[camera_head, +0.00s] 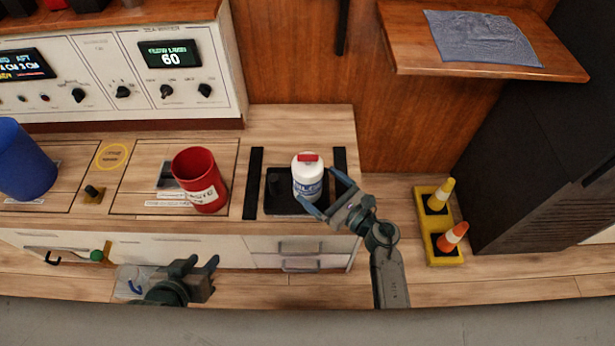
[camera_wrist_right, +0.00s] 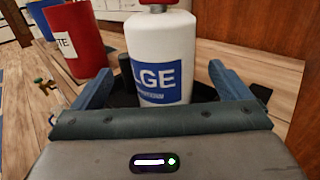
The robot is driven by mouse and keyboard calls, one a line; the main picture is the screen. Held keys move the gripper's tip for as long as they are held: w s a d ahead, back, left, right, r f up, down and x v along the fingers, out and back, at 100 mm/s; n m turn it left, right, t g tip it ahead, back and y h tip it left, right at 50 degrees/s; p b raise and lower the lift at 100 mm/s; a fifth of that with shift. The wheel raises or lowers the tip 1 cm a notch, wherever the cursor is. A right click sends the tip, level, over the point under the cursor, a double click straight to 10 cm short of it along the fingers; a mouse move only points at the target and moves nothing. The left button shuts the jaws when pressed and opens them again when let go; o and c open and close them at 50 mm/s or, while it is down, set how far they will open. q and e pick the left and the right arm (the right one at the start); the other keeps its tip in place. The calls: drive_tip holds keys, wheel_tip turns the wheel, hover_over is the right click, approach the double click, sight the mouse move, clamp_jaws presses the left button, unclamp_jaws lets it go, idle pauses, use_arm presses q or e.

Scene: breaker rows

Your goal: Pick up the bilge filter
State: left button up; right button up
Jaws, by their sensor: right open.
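The bilge filter (camera_head: 307,180) is a white canister with a blue label and a red top. It stands upright on a black pad (camera_head: 277,203) on the counter. In the right wrist view the filter (camera_wrist_right: 162,55) stands ahead, between the spread fingers. My right gripper (camera_head: 323,193) is open at the filter's front right side, one finger on each side of it. I cannot tell whether the fingers touch it. My left gripper (camera_head: 203,266) is empty in front of the counter, its fingers apart.
A red canister (camera_head: 202,181) stands left of the filter, with a blue bucket (camera_head: 24,160) farther left. Black strips (camera_head: 253,184) flank the pad. A wooden shelf (camera_head: 485,45) overhangs at right. A yellow base with cones (camera_head: 440,222) stands at the right.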

drive_tip(key=x, duration=0.5)
drive_tip(key=shift+w+f, duration=0.3)
drive_tip(key=c, duration=1.5)
drive_tip(key=shift+r, duration=0.1)
